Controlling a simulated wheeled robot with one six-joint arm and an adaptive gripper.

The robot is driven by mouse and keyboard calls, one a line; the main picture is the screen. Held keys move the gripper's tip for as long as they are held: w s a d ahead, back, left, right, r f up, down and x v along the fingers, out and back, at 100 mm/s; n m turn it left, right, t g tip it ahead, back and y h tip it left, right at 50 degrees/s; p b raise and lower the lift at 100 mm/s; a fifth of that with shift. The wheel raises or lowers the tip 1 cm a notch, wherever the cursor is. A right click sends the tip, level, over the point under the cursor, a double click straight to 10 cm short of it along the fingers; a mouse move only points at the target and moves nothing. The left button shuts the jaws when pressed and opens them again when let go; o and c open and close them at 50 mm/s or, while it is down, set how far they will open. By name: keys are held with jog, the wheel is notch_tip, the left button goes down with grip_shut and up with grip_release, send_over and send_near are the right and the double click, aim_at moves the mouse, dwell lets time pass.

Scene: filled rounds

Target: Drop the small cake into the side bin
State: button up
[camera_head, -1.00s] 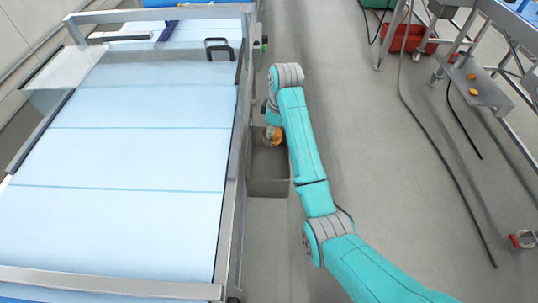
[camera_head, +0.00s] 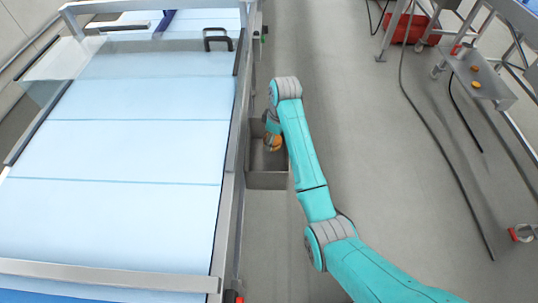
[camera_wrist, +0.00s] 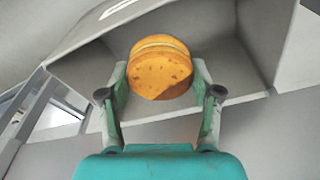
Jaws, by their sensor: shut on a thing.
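The small cake (camera_wrist: 160,68) is round and golden-orange, with a paler band near its top in the wrist view. My gripper (camera_wrist: 160,82) is shut on it, one finger on each side. In the head view the cake (camera_head: 273,142) shows at the end of my arm, over the side bin. The side bin (camera_head: 268,180) is a grey open box beside the conveyor's right edge. In the wrist view the bin's walls (camera_wrist: 235,78) surround the cake from behind. I cannot tell how far the cake is above the bin floor.
The conveyor (camera_head: 130,150) with a pale blue belt and metal rails fills the left. A black handle (camera_head: 217,38) stands on it. At the right are a metal stand (camera_head: 485,85) with small orange pieces, a red crate (camera_head: 408,30) and a dark cable on the floor.

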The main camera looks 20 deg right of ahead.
jog(key=o, duration=0.9)
jog(key=shift+c, duration=0.2)
